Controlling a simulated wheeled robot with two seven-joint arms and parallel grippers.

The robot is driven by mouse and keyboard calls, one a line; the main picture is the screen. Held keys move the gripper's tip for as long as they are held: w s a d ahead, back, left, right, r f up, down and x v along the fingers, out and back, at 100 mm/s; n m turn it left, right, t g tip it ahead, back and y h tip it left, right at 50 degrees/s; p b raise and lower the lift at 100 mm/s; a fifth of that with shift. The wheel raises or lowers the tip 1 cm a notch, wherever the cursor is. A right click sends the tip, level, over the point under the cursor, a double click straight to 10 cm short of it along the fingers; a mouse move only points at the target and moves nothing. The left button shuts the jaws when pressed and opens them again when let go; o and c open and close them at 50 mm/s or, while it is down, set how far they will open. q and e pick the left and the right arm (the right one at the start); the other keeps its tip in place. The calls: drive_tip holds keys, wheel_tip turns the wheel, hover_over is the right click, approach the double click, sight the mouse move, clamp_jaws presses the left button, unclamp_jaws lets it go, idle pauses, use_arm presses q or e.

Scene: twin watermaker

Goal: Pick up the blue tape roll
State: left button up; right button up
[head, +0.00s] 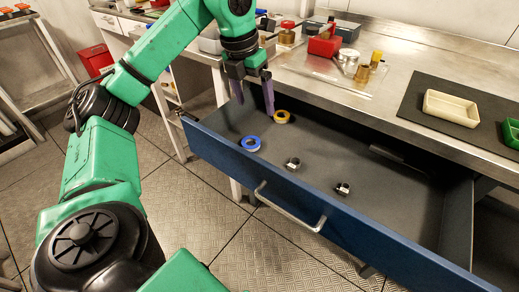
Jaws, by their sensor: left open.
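The blue tape roll (251,143) lies flat at the left front of the open drawer, close to its front panel. A yellow tape roll (282,117) lies behind it and to the right. My left gripper (254,98) points down over the left end of the drawer. It is open and empty, with its purple-grey fingers apart. It is above and behind the blue roll, and no contact shows. The yellow roll is just beside its right finger. My right gripper is not in view.
The blue-fronted drawer (330,229) stands open with a bar handle (290,207). Two small metal rings lie inside, one in the middle (293,163) and one further right (342,189). The metal worktop (390,105) above holds jars, a red box (324,45) and a cream tray (451,107).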

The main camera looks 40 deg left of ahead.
use_arm(q)
drive_tip(key=s+a, duration=0.1)
drive_tip(key=a, duration=0.2)
drive_tip(key=b, duration=0.3)
approach(251, 145)
drive_tip(key=shift+w+d+f+n+g+y, duration=0.2)
drive_tip(key=shift+f+n+g+y, duration=0.1)
drive_tip(key=shift+f+n+y, duration=0.15)
drive_tip(key=f, duration=0.5)
drive_tip(key=shift+w+d+b, duration=0.15)
drive_tip(key=shift+w+b, duration=0.15)
drive_tip(key=shift+w, duration=0.1)
drive_tip(key=shift+w+f, duration=0.1)
drive_tip(key=shift+f, duration=0.2)
drive_tip(key=c, duration=1.4)
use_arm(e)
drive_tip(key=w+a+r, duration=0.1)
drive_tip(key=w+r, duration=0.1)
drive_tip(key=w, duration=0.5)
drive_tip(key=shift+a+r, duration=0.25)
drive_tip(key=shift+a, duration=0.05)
